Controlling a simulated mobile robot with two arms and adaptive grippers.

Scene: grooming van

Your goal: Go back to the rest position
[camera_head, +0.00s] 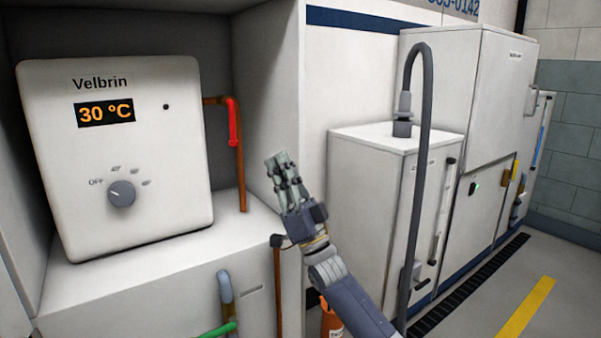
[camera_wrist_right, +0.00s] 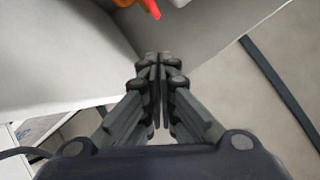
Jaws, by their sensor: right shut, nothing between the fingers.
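My right gripper (camera_head: 279,162) is raised in front of the cabinet's side wall, right of the white Velbrin heater. Its fingers are shut with nothing between them, and they also show shut in the right wrist view (camera_wrist_right: 158,62). The fingertips are apart from the red lever on the copper pipe, which is to their left in the head view. My left gripper is in neither view.
The Velbrin heater (camera_head: 150,150) has a dial (camera_head: 121,193) and a display reading 30 °C. A red lever (camera_head: 233,122) sits on a copper pipe (camera_head: 241,175). A tall grey hose (camera_head: 424,150) stands before white cabinets (camera_head: 375,190). Open floor (camera_head: 480,300) is at right.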

